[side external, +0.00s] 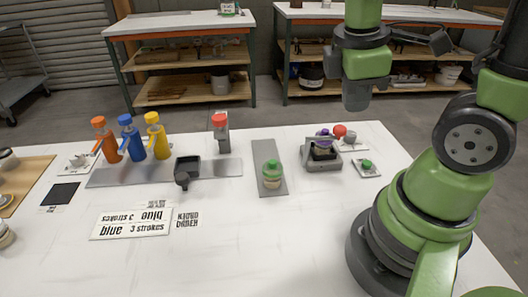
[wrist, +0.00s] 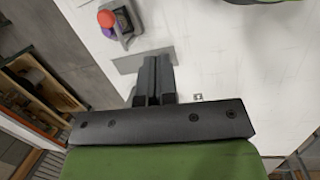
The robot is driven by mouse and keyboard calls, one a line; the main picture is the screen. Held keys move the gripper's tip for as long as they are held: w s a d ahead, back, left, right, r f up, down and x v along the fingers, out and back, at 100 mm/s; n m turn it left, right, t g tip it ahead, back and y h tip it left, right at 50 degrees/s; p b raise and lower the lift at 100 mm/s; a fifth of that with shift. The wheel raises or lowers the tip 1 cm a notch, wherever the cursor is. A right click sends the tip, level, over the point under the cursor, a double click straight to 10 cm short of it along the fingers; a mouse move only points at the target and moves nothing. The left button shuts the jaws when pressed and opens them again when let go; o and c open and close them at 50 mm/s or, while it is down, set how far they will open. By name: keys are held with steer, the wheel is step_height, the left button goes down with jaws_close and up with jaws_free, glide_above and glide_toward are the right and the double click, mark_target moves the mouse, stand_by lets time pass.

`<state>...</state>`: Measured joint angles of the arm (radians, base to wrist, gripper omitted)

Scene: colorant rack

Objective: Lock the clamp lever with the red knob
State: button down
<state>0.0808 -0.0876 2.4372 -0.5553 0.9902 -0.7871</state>
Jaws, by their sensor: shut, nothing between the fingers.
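The red knob (side external: 340,131) sits at the back right of a grey clamp fixture (side external: 322,160) on the white table. A purple-topped item (side external: 322,139) is in the fixture. The wrist view shows the red knob (wrist: 106,18) and a purple part (wrist: 109,34) at the upper left, beyond my fingers. The lever's arm is too small to make out. My gripper (side external: 357,103) hangs in the air above the table's back right, near the knob in the picture but apart from it. Its fingers (wrist: 154,75) are together and empty in the wrist view.
A green-lidded jar (side external: 272,174) stands on a grey plate (side external: 267,150) left of the fixture. A small green item (side external: 367,164) lies on a tile to its right. Orange, blue and yellow bottles (side external: 131,137) and a red-topped stand (side external: 221,132) are farther left. The front table is mostly clear.

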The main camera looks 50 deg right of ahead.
steer(key=s+a+r+m+t+y, duration=0.1)
steer(key=a+r+m+t+y, duration=0.4)
steer(key=a+r+m+t, duration=0.5)
steer(key=n+g+h, duration=0.7)
steer(key=n+h, duration=1.3)
steer(key=n, duration=0.2)
glide_toward(337, 133)
steer(key=d, duration=0.5)
steer(key=w+d, duration=0.1)
steer(key=d, duration=0.1)
steer(key=shift+d+f, duration=0.1)
steer(key=shift+d, duration=0.15)
steer(key=shift+d, duration=0.7)
steer(key=shift+w, duration=0.1)
